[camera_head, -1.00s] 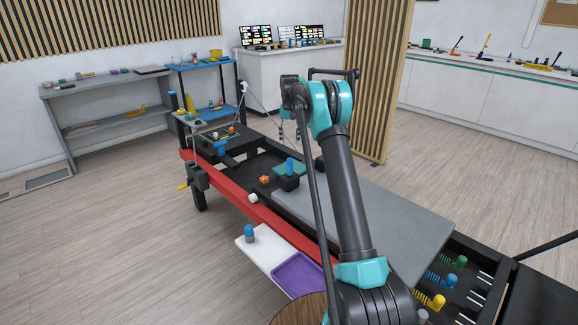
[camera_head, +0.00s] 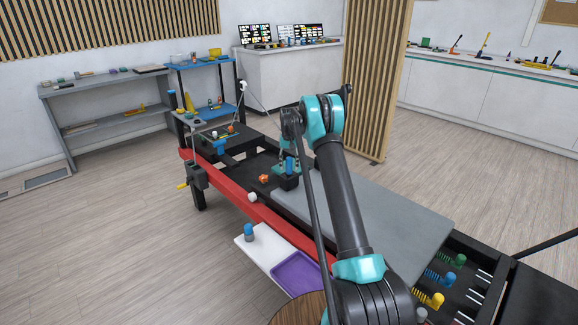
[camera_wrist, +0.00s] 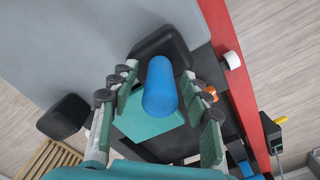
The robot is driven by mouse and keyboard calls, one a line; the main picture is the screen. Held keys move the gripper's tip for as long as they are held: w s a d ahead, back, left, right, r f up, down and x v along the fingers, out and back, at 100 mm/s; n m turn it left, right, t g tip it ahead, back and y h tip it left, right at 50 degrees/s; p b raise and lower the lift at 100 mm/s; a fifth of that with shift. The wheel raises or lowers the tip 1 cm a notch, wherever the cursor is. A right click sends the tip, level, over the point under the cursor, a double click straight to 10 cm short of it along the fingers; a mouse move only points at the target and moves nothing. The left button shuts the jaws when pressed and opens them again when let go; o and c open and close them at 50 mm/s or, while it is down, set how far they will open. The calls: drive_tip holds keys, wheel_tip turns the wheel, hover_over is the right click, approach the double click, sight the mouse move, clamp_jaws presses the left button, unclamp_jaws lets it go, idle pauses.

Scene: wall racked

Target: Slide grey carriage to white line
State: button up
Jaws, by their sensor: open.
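The grey carriage (camera_head: 385,215) is a flat slab on the black frame; part of it shows at the upper left of the wrist view (camera_wrist: 60,45). A blue upright peg (camera_wrist: 160,90) stands by a black block (camera_wrist: 150,43) at the carriage's end. My gripper (camera_head: 288,158) is over this end. In the wrist view my open fingers (camera_wrist: 160,78) are on either side of the peg, with no clear grip on it. Several short white lines (camera_head: 476,297) mark the frame's near right end. My arm hides part of the carriage.
A red rail (camera_head: 230,191) runs along the frame's left side, with a white piece (camera_head: 252,197) on it. A white shelf with a purple tray (camera_head: 296,273) juts out beside it. Coloured springs (camera_head: 440,278) lie at the near end. Open floor is to the left.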

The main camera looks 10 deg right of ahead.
clamp_jaws()
idle(0.3)
